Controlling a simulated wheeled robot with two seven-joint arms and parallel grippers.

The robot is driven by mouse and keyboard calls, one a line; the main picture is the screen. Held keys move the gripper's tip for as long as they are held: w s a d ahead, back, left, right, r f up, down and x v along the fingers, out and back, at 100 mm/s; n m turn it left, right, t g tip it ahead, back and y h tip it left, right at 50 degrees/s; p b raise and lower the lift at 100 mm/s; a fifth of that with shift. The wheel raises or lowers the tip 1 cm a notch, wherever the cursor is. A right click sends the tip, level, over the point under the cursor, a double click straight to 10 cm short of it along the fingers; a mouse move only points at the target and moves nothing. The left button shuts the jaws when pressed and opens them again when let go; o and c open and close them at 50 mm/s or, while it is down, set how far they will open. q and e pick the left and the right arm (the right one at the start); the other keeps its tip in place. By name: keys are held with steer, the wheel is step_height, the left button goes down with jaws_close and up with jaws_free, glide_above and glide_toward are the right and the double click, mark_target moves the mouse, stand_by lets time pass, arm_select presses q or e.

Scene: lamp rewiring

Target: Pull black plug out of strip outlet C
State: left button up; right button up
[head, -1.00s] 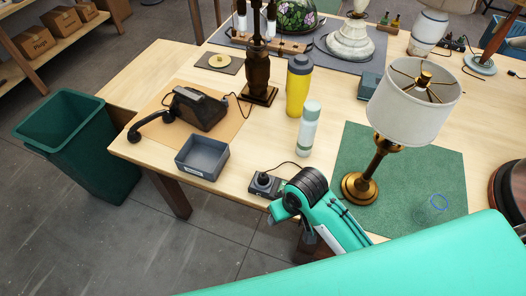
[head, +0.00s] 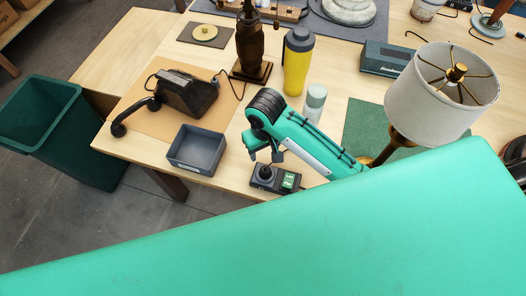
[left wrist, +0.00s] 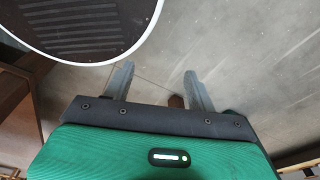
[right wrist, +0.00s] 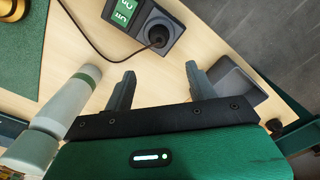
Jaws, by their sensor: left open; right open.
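A dark grey strip (head: 275,180) lies at the table's front edge, with a round black plug (head: 264,173) standing at its left end and a lit green panel at its right. The right wrist view also shows the strip (right wrist: 138,20) and the black plug (right wrist: 157,36), with a cord leading off from the strip. Outlet letters are not legible. My right gripper (head: 264,156) is open and empty, apart from the plug and just above it in the head view. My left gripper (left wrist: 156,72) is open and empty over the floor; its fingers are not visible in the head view.
A grey open box (head: 197,148) stands left of the strip. A pale bottle (head: 314,102) is partly behind my right arm, with a yellow bottle (head: 297,66) beyond. A lamp (head: 440,95) stands at the right, a telephone (head: 184,92) at the left. A green bin (head: 60,125) is on the floor.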

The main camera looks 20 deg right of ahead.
mark_target(265, 169)
steer(key=f, duration=1.2)
steer(key=shift+s+f, duration=0.25)
steer(key=shift+s, duration=0.1)
steer(key=shift+f, duration=0.5)
arm_select(q)
steer(key=s, duration=0.3)
arm_select(e)
steer(key=shift+d+f, duration=0.1)
steer(key=c, duration=0.6)
steer(key=o, duration=0.6)
